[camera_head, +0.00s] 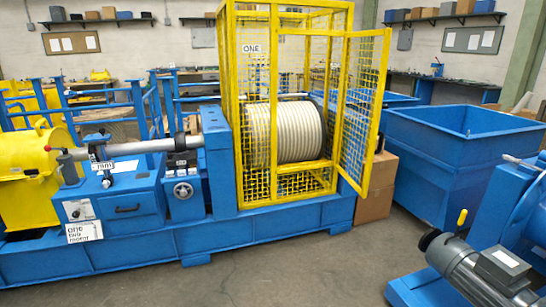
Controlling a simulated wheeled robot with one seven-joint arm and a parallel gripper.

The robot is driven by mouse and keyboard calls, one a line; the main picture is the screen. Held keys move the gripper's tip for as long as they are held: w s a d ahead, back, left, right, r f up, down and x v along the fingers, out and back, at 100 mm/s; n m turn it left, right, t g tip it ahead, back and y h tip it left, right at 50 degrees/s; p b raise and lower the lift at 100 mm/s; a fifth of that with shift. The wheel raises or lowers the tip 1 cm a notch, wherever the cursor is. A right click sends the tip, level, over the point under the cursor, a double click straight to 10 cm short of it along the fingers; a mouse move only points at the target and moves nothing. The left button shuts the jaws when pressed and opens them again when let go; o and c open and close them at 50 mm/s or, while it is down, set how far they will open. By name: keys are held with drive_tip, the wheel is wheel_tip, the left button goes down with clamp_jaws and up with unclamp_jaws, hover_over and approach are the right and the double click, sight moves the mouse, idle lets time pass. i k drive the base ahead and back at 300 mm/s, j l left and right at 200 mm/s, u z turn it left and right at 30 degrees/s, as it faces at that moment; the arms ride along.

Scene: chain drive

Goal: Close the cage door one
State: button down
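The yellow cage (237,100) stands on a blue machine base, with a sign reading ONE (252,48) on its upper front. Inside it is a large drum (288,132) with pale ribbed winding. The cage door (360,95) is a yellow framed mesh panel at the right side of the cage. It stands open, swung outward, with its free edge to the right and its lower corner sticking out past the base. My gripper is not in view.
A grey motor (480,268) on blue machinery fills the lower right. The blue base (265,226) runs along the front. Bare floor (290,275) lies before it.

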sight(370, 151)
drive_tip(key=i+z, duration=0.15)
drive_tip(key=i, duration=0.75)
drive_tip(key=i+j+z, duration=0.15)
drive_tip(key=i, duration=0.75)
